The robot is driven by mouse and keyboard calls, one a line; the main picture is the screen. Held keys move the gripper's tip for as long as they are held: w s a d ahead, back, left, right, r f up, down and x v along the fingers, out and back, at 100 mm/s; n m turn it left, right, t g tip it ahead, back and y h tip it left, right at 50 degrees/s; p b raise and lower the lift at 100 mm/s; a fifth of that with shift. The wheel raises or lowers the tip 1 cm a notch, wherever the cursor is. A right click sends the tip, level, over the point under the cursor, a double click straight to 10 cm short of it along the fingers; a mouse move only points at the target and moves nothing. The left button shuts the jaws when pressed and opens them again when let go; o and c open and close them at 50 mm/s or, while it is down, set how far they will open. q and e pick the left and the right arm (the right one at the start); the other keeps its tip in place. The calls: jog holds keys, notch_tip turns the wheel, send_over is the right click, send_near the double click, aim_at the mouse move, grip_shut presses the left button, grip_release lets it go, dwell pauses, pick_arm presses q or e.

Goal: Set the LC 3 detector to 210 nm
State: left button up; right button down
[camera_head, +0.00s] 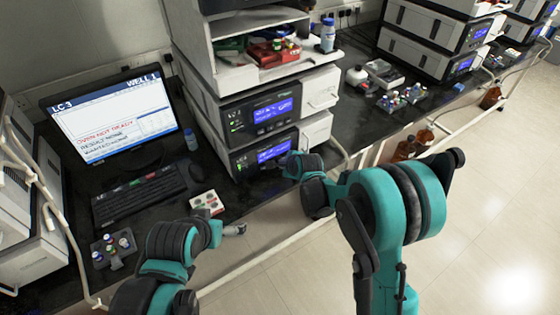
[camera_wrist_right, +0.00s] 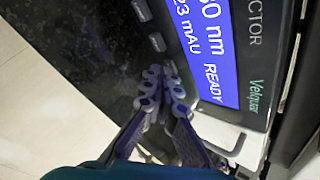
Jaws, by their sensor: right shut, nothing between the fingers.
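The detector (camera_head: 240,163) is the lower module of the stack beside the monitor, with a lit blue display (camera_head: 275,150). In the right wrist view the display (camera_wrist_right: 215,45) is partly cut off; it shows a number ending in 30 nm, mAU text and READY. Dark buttons (camera_wrist_right: 157,42) line the panel beside the display. My right gripper (camera_wrist_right: 163,82) is shut and empty, its tips at the panel next to the display's edge; I cannot tell whether they touch a button. In the head view it is mostly hidden by my right arm. My left gripper (camera_head: 235,230) hangs near the bench's front edge.
A monitor (camera_head: 112,115) reads LC 3, WELL 1 and a red oven not-ready line. A keyboard (camera_head: 140,195), a small card (camera_head: 207,202) and a vial rack (camera_head: 113,248) lie on the bench. Another module (camera_head: 235,120) with a blue display sits above the detector.

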dwell(0.3)
jog(key=shift+s+d, duration=0.45)
jog(key=shift+s, duration=0.25)
jog(key=shift+b, duration=0.3)
jog(key=shift+w, duration=0.1)
jog(key=shift+w+a, duration=0.25)
jog(key=shift+w, duration=0.05)
